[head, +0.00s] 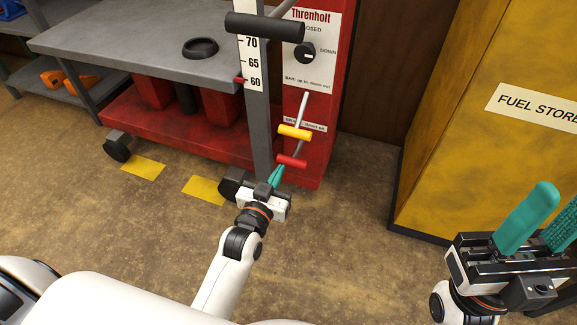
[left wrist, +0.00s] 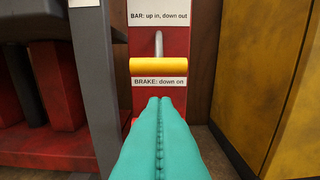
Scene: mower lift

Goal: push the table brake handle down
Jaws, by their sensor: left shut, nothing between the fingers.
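On the red table column, a red handle (head: 291,161) hangs on a bent rod below the "BRAKE: down on" label (left wrist: 159,82). A yellow handle (head: 295,132) sits above it, under the "BAR: up in, down out" label; it also shows in the left wrist view (left wrist: 159,67). My left gripper (head: 277,172) is shut and empty. Its teal fingertips are just below and left of the red handle; I cannot tell whether they touch. My right gripper (head: 541,222) is open and empty.
The grey lift table (head: 130,40) on its red wheeled base (head: 190,128) stands left, with a grey post and a 60–70 scale (head: 250,55). A black bar (head: 265,26) crosses above. A yellow fuel cabinet (head: 480,120) stands right. The floor between is clear.

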